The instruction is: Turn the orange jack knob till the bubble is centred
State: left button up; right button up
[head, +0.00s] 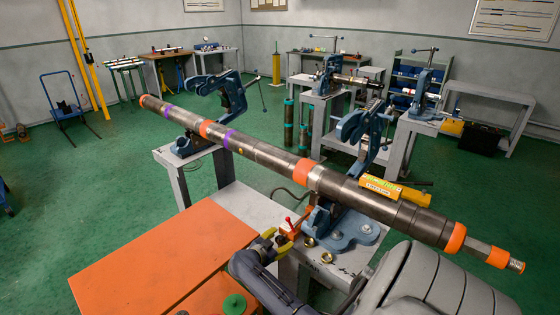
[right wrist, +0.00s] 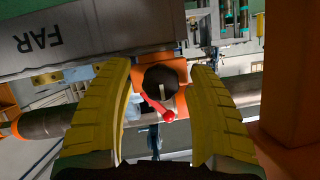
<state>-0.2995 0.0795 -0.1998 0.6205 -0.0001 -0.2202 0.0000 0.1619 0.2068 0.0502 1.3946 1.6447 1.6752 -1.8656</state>
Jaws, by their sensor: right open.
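The level (head: 381,188), a yellow-green bar, lies on the long steel pipe (head: 345,189); its bubble is too small to read. The jack knob area shows as a small orange-red handle (head: 293,224) below the pipe, beside the blue vise base. My right gripper (head: 282,242) is at this handle, its yellow fingers apart. In the right wrist view, the open fingers stand on either side of a dark round hub (right wrist: 160,80) with a red lever (right wrist: 158,108), in front of an orange part (right wrist: 175,67). I cannot tell whether they touch it. My left gripper is out of view.
Blue pipe vises (head: 350,229) carry the pipe over grey stands. Two small brass-coloured cups (head: 309,242) sit close to my right gripper. An orange tabletop (head: 150,252) fills the lower left. A grey block marked FAR (right wrist: 60,40) is near the fingers.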

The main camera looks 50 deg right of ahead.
grip_shut()
dwell(0.4)
jog(key=m+t, duration=0.1)
jog(key=m, duration=0.1)
jog(key=m+t, duration=0.1)
jog(key=m, duration=0.1)
jog(key=shift+s+t+h, duration=0.15)
jog(key=shift+t+h, duration=0.25)
jog(key=m+t+h, duration=0.1)
jog(key=m+t, duration=0.1)
jog(key=m, duration=0.3)
jog(key=shift+f, duration=0.15)
jog(key=m+t+h, duration=0.1)
jog(key=m+h, duration=0.1)
jog(key=m, duration=0.3)
jog(key=m+h, duration=0.1)
jog(key=m, duration=0.2)
jog(key=m+g+h, duration=0.1)
jog(key=m, duration=0.2)
jog(key=shift+f+m+h, duration=0.1)
jog(key=shift+m+h, duration=0.2)
jog(key=shift+m, duration=0.1)
jog(key=shift+m, duration=0.3)
